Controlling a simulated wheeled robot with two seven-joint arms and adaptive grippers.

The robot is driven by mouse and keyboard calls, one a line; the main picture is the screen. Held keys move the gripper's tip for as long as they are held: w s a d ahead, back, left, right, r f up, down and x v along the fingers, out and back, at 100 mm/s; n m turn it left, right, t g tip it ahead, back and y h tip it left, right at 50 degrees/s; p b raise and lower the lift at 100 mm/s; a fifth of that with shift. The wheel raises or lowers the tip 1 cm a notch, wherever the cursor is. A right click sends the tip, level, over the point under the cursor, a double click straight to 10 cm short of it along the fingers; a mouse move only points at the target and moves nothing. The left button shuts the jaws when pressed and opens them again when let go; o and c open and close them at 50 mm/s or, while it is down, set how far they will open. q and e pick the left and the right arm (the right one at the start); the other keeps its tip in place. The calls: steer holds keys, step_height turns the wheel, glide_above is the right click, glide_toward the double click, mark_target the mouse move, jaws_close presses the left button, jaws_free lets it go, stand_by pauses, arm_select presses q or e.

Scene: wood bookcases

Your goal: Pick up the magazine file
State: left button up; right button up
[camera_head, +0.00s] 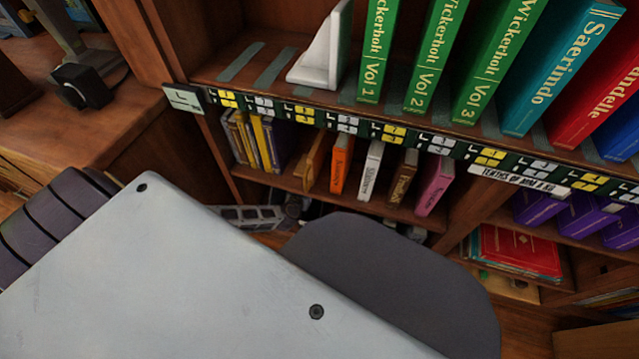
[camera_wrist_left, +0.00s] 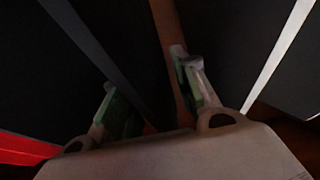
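I cannot pick out the magazine file for certain in either view. In the left wrist view, my left gripper (camera_wrist_left: 152,100) has its two green-padded fingers apart, with no object clearly held between them. Large dark panels (camera_wrist_left: 255,50) with pale edges stand close ahead on both sides, with a brown strip between them. Whether they belong to a magazine file, and whether the fingers touch them, I cannot tell. Neither gripper can be made out in the head view, where a large pale panel of my own body covers the lower left.
A wooden bookcase holds green volumes (camera_head: 433,55), a teal book (camera_head: 562,65) and a white bookend (camera_head: 325,55) on its upper shelf. Smaller books (camera_head: 343,165) fill the shelf below. Red books (camera_head: 520,252) lie lower right. A wooden surface (camera_head: 60,120) is at left.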

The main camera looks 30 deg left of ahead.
arm_select(q)
steer(key=shift+w+a+f, duration=0.1)
steer(key=shift+w, duration=0.2)
stand_by(0.4)
jaws_close()
